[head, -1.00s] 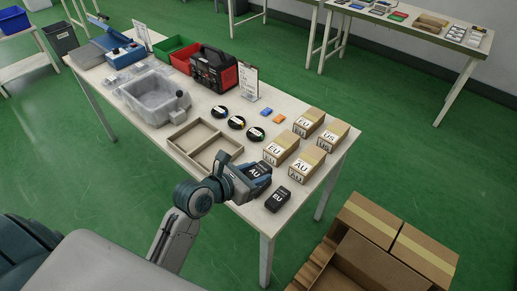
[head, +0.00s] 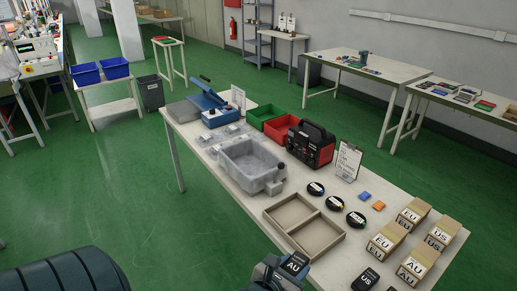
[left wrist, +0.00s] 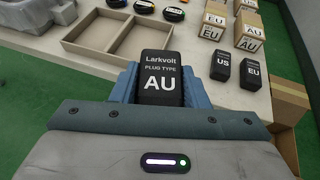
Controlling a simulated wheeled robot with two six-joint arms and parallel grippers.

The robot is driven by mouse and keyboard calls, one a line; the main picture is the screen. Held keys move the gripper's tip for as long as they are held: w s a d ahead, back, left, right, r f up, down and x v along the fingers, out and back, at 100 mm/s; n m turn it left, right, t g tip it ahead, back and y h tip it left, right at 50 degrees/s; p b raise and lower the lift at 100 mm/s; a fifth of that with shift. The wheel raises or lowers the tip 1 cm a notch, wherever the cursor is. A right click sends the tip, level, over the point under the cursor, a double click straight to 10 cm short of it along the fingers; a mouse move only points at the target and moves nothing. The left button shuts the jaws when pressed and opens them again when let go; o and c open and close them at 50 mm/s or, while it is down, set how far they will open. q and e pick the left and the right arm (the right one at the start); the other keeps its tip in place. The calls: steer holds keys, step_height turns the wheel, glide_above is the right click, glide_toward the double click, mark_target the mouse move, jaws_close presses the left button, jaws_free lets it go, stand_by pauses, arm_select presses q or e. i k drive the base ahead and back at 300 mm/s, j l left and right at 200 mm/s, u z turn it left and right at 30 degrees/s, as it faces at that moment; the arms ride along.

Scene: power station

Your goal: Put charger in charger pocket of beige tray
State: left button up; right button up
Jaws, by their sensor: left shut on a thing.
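My left gripper (head: 284,271) is shut on the black AU charger (head: 294,264), whose label faces up. In the left wrist view the AU charger (left wrist: 159,80) stands upright between the blue-grey fingers (left wrist: 160,88). The beige tray (head: 318,235) lies on the table and has two empty-looking compartments. It shows just beyond the held charger in the left wrist view (left wrist: 110,33); the height between them is hard to tell. The US charger (left wrist: 221,65) and EU charger (left wrist: 250,73) stand on the table to the right. My right gripper is out of view.
A grey bin (head: 250,169) stands beyond the tray. Three round black items (head: 333,203) lie to its right, with labelled cardboard boxes (head: 388,238) farther right. A black-red machine (head: 311,143) and a clipboard (head: 348,161) stand at the back.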

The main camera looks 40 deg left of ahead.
mark_target(290, 215)
steer(key=j+z, duration=0.2)
steer(key=j, duration=0.4)
steer(key=j+z, duration=0.15)
steer(key=j, duration=0.5)
steer(key=j+z, duration=0.2)
steer(key=j, duration=0.4)
steer(key=k+j+z, duration=0.2)
steer(key=j, duration=0.4)
steer(key=j+z, duration=0.35)
steer(key=j, duration=0.85)
steer(key=j+z, duration=0.4)
steer(key=j, duration=0.8)
steer(key=i+j, duration=0.1)
steer(key=j, duration=0.25)
steer(key=i+j+z, duration=0.1)
steer(key=j, duration=0.55)
steer(key=i+z, duration=0.05)
